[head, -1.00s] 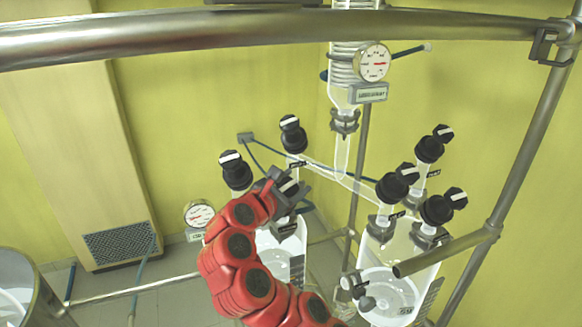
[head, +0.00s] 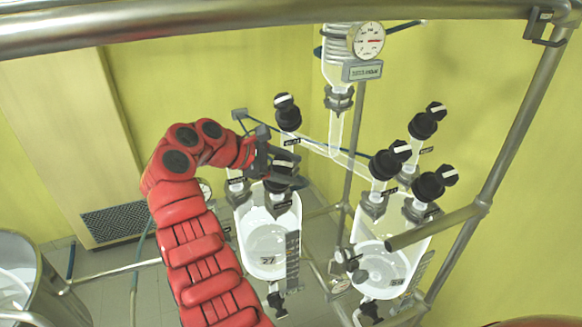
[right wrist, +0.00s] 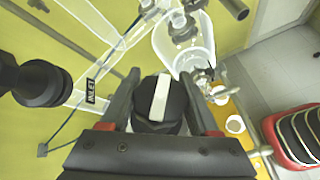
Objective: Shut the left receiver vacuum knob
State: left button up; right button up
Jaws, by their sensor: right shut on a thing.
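The left receiver is a clear glass vessel (head: 268,238) marked with a number, with black knobs on glass necks above it. My right gripper (head: 277,173) reaches in from the left of the head view and is shut on one black knob of this receiver. In the right wrist view the gripped black knob (right wrist: 158,103) sits between both fingers, its white stripe running nearly along them. Its label is too small to read, so I cannot tell from lettering which knob it is. Another black knob (head: 287,112) stands behind and above. My left gripper is not in view.
A second glass receiver (head: 385,265) with several black knobs stands to the right. A gauge (head: 367,40) and a glass condenser hang above. A steel rail (head: 250,25) crosses the top, and a pipe (head: 430,228) juts out at right. A steel vessel (head: 25,270) stands at lower left.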

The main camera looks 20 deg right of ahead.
jog(key=shift+s+f+m+g+y+b, duration=0.15)
jog(key=shift+m+g+y, duration=0.2)
jog(key=shift+m+g, duration=0.2)
jog(key=shift+s+r+m+g+y+b, duration=0.15)
jog(key=shift+m+g+y, duration=0.2)
jog(key=shift+m+g, duration=0.2)
jog(key=shift+a+f+m+g+y, duration=0.15)
jog(key=shift+f+m+g+y, duration=0.1)
jog(key=shift+m+g+y, duration=0.05)
jog(key=o, duration=1.4)
